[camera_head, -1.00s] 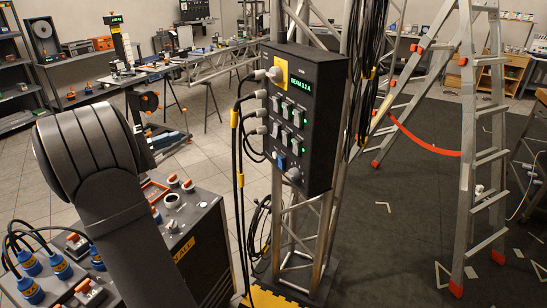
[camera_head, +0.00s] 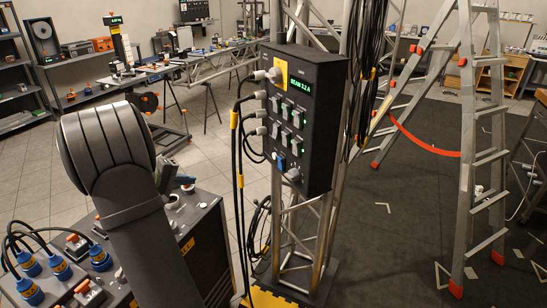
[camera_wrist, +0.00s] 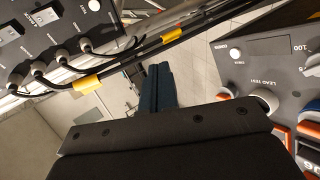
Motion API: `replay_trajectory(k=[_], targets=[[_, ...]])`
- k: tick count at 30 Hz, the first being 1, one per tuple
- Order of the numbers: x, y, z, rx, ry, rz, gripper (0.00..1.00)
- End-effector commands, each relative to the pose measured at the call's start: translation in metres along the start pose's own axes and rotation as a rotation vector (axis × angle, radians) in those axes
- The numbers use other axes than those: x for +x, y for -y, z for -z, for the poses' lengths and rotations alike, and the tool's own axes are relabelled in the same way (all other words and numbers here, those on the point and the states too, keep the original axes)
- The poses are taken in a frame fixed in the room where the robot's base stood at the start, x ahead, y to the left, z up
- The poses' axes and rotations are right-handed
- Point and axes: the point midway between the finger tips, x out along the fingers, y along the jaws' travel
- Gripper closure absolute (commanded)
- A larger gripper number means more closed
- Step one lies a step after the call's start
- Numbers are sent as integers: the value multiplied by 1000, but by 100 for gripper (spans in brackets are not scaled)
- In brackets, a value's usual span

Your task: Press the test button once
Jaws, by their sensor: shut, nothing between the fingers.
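My gripper (camera_wrist: 159,72) is shut and empty in the middle of the wrist view, its dark fingers pointing up the picture. In the head view my arm hides most of it. A grey panel (camera_wrist: 285,58) marked LEAD TEST is at the right of the wrist view, with a round white button (camera_wrist: 235,53) and a socket; the button's small label is unreadable. A black box (camera_head: 311,120) with a green display and rows of switches is fixed to the truss. It carries a blue part (camera_head: 281,162) low on its face. My fingers look apart from both panels.
Black cables with yellow bands (camera_wrist: 88,83) cross the wrist view near my fingers. A floor case (camera_head: 205,235) with a yellow label stands behind my arm. Blue plugs (camera_head: 60,268) are at lower left. A stepladder (camera_head: 470,150) stands at right.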

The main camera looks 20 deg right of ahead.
Motion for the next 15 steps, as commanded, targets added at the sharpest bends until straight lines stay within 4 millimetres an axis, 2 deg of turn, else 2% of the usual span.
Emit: replay_trajectory(k=[1,6,12,15], targets=[[9,16,1,17,-20,70,100],[23,66,10,109,-100,307,100],[27,112,24,276,-192,562,100],[26,128,33,380,-237,674,100]])
